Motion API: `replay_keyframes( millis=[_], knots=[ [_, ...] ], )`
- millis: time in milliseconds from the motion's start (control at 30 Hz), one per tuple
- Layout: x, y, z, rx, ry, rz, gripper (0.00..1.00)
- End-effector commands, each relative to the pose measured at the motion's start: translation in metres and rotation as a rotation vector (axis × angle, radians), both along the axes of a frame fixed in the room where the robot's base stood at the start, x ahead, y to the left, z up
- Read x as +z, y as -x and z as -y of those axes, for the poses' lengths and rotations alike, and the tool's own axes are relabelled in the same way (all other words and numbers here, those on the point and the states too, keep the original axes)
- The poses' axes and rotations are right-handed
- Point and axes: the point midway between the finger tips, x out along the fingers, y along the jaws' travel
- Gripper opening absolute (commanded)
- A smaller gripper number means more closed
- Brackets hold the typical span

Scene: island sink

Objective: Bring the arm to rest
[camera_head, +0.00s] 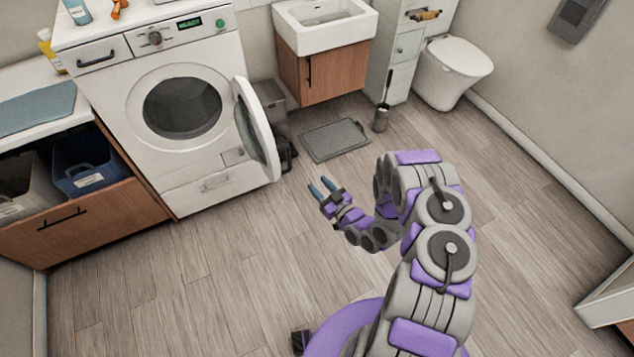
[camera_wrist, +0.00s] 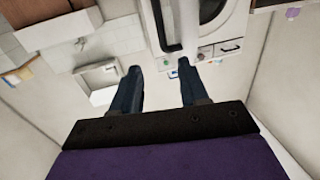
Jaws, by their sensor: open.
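My gripper (camera_head: 321,189) is in the middle of the head view, at the end of my purple and grey arm. The arm reaches up from the bottom right and bends back to the left. The gripper's two blue fingers are apart with nothing between them, and they point up and left toward the washing machine (camera_head: 218,62). In the wrist view the gripper (camera_wrist: 158,75) also shows two dark blue fingers spread wide and empty. The fingers look clear of the machine's open round door (camera_head: 257,130).
A sink cabinet (camera_head: 322,74), a grey mat (camera_head: 335,140), a toilet brush (camera_head: 382,115) and a toilet (camera_head: 452,70) stand at the back. A wooden cabinet with a blue bin (camera_head: 88,172) is at the left. The floor (camera_head: 190,270) around my arm is mostly free.

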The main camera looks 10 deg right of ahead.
Motion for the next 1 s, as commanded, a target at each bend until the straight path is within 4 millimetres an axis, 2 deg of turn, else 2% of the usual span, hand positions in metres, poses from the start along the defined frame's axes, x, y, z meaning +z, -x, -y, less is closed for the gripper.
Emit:
replay_keyframes(
  millis=[467, 633, 767, 1000],
  knots=[
    [0.000, 0.000, 0.000, 0.000, 0.000, 0.000, 0.44],
    [0.001, -0.006, 0.006, 0.002, 0.044, -0.025, 0.44],
    [0.004, -0.019, 0.020, 0.001, 0.149, -0.095, 0.44],
    [0.023, -0.041, 0.063, -0.048, 0.369, -0.268, 0.44]
  ],
)
